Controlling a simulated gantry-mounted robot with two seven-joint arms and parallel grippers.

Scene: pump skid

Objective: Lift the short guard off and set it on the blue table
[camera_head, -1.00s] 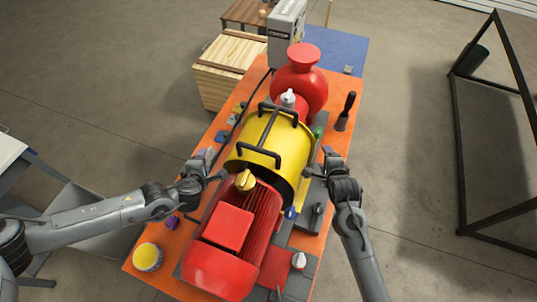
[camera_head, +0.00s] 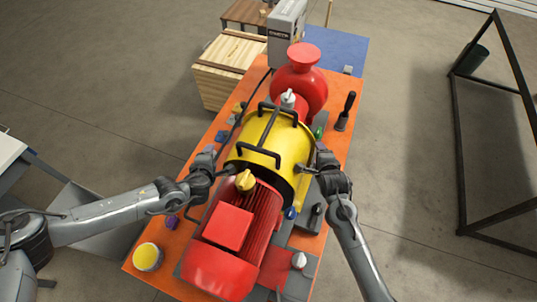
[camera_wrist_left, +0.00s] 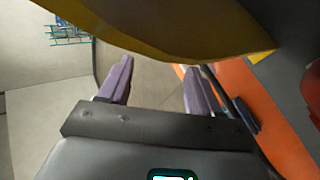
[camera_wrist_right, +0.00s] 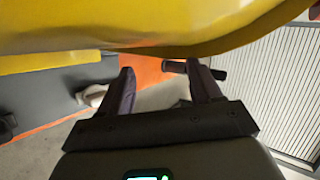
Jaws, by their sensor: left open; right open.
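The short guard (camera_head: 268,150) is a yellow curved cover with black bar handles on top, seated on the skid between the red motor and the red pump. My left gripper (camera_head: 227,170) is open at its left side. In the left wrist view, the guard's yellow edge (camera_wrist_left: 170,30) hangs just past the open fingers (camera_wrist_left: 158,78). My right gripper (camera_head: 308,168) is open at its right side; in the right wrist view the guard (camera_wrist_right: 150,25) fills the top, above the open fingers (camera_wrist_right: 161,80). I cannot tell whether any finger touches it. The blue table (camera_head: 338,50) stands behind the skid.
The red motor (camera_head: 228,228) is in front of the guard and the red pump (camera_head: 303,85) behind it. A yellow knob (camera_head: 245,180) sits at the guard's front edge. A wooden crate (camera_head: 225,75) stands left, a black frame (camera_head: 462,150) right. The blue table's visible top is largely clear.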

